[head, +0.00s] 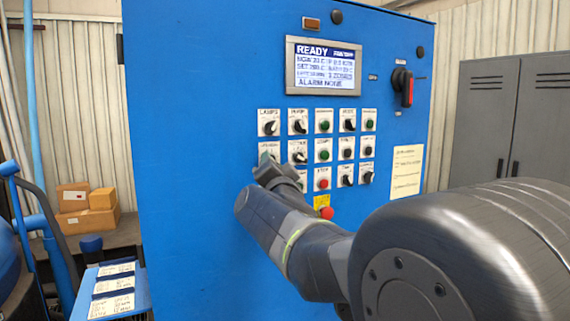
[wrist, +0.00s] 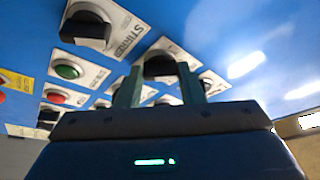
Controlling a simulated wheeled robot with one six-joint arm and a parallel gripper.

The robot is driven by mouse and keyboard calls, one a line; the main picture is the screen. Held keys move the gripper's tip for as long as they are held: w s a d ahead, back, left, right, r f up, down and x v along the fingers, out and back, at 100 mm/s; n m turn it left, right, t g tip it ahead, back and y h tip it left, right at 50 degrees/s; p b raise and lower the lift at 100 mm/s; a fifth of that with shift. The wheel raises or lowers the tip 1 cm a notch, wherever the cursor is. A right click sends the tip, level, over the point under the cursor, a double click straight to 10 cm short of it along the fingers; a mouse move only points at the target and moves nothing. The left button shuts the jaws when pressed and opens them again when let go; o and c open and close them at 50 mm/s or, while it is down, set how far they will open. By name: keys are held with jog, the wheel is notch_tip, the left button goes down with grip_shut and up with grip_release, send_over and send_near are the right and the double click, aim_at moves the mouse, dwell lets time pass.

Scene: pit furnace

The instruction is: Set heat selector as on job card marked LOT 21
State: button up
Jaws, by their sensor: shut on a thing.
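My gripper (head: 266,164) is at the left end of the second row of controls on the blue cabinet (head: 200,150). In the wrist view my gripper (wrist: 161,84) is shut on a black rotary knob (wrist: 159,66), with one finger on each side. The knob's label is mostly hidden, so I cannot read its name or pointer setting. The neighbouring knob (wrist: 85,30) is marked STIRRER. White job cards (head: 112,285) lie on a blue stand at lower left. Their print is too small to read, so I cannot tell which is LOT 21.
A screen (head: 324,66) reads READY. Other knobs and buttons crowd around my gripper, with a red emergency button (head: 326,213) below. A red-handled switch (head: 404,88) and a paper notice (head: 405,171) are at right. Cardboard boxes (head: 88,205) stand at left.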

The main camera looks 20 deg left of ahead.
dwell(0.4)
jog(key=o, duration=1)
jog(key=b+v, duration=0.1)
jog(key=v, duration=1.2)
jog(key=shift+s+d, duration=0.25)
jog(key=shift+s, duration=0.05)
jog(key=p+x, duration=0.1)
jog(key=x, duration=1.2)
jog(key=shift+w+a, duration=0.25)
jog(key=shift+w, duration=0.1)
